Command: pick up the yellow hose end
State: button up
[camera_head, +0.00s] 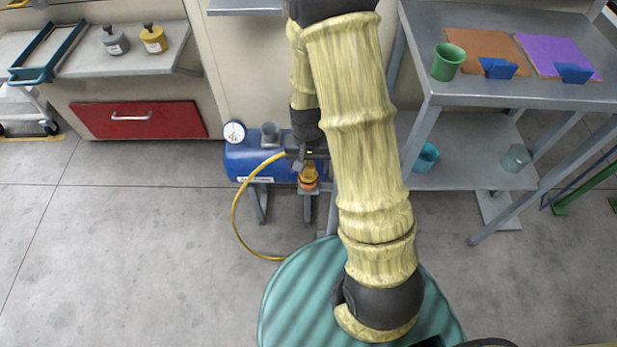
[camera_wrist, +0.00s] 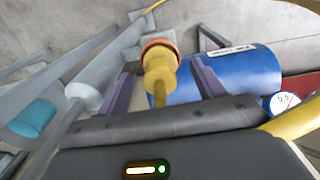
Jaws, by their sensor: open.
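The yellow hose end (camera_head: 308,174) is a stubby yellow fitting with an orange ring, just below my gripper (camera_head: 308,157) in the head view. In the wrist view the hose end (camera_wrist: 160,66) shows between the two grey-purple fingers of my gripper (camera_wrist: 164,72). The fingers are open, with a gap visible on each side of it; I see no contact. The yellow hose (camera_head: 236,213) loops down to the floor at the left of my gripper. My gripper hides part of the hose's upper end.
A blue tank (camera_head: 246,162) with a round gauge (camera_head: 234,132) stands right behind the hose end. A grey metal table (camera_head: 500,92) with a lower shelf is at the right. A red drawer (camera_head: 140,120) is at the left. Open floor lies at the front left.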

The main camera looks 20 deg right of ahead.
notch_tip(320, 180, down, 3)
jog(key=shift+r, duration=0.2)
jog(key=shift+c, duration=0.5)
jog(key=c, duration=1)
